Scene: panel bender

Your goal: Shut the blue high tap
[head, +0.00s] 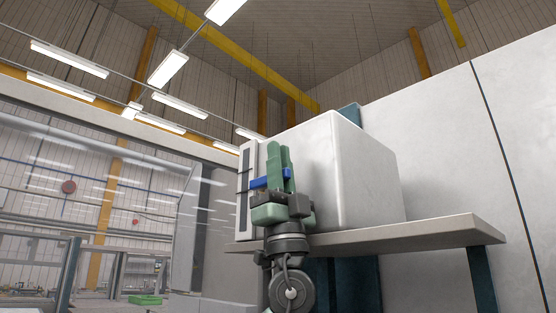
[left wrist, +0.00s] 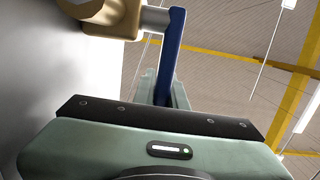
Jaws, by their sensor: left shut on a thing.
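The blue tap handle (head: 259,183) shows at the left face of the white cabinet, partly hidden behind my green left gripper (head: 279,152). In the left wrist view the blue handle (left wrist: 171,55) is a long flat bar that runs down between the gripper's fingers. A tan, brass-like tap body (left wrist: 108,15) with a pale stem sits at its upper left. My left gripper is shut on the blue handle, with its fingers pointing up. My right gripper is not in view.
The white cabinet (head: 365,175) stands on a grey shelf (head: 430,234) just right of my left gripper. A large pale wall panel (head: 460,150) rises behind at right. Clear panels and posts stand at left, with a green crate (head: 145,299) low down.

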